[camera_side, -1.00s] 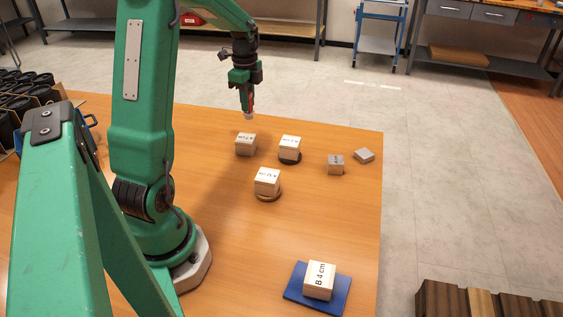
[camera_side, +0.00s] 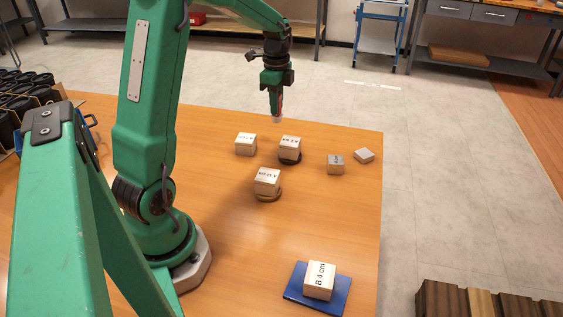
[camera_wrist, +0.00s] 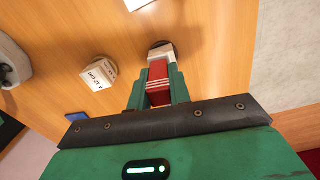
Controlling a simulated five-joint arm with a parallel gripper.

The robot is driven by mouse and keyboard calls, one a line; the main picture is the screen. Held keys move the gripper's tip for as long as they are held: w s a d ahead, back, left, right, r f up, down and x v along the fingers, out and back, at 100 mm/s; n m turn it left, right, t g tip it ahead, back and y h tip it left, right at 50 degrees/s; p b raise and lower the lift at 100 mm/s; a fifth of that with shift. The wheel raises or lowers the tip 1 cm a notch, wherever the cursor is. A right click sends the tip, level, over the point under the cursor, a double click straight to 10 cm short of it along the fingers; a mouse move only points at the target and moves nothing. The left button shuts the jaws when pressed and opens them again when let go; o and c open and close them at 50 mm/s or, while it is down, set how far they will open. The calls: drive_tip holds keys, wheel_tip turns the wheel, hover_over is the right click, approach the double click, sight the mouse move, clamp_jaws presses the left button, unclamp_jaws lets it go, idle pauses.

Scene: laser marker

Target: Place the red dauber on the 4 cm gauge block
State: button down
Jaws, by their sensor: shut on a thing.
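My gripper (camera_side: 276,114) is shut on the red dauber (camera_wrist: 158,82) and holds it in the air, white tip down, above the far part of the table. The dauber also shows in the side view (camera_side: 280,103), partly hidden by the fingers. The 4 cm gauge block (camera_side: 319,281) is a pale block marked "B 4 cm". It sits on a blue mat (camera_side: 343,295) at the table's near right, well away from my gripper and nearer the camera.
Pale labelled blocks stand below my gripper: one on bare wood (camera_side: 245,144), one on a dark disc (camera_side: 290,147), one on a brownish disc (camera_side: 267,181). Two small grey blocks (camera_side: 335,165) (camera_side: 364,155) lie to the right. Table between these and the mat is clear.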

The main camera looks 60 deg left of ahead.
drive_tip(key=w+d+r, duration=0.1)
drive_tip(key=w+d, duration=0.2)
drive_tip(key=d, duration=0.9)
drive_tip(key=w+d+r+n, duration=0.1)
drive_tip(key=w+d+r, duration=0.1)
drive_tip(key=d, duration=1.1)
drive_tip(key=shift+w+d, duration=0.25)
drive_tip(key=shift+w, duration=0.55)
drive_tip(key=shift+a, duration=0.1)
hover_over(336, 159)
wheel_tip(336, 159, down, 7)
drive_tip(key=shift+f, duration=1.9)
drive_tip(key=shift+f, duration=0.1)
drive_tip(key=c, duration=1.3)
unclamp_jaws()
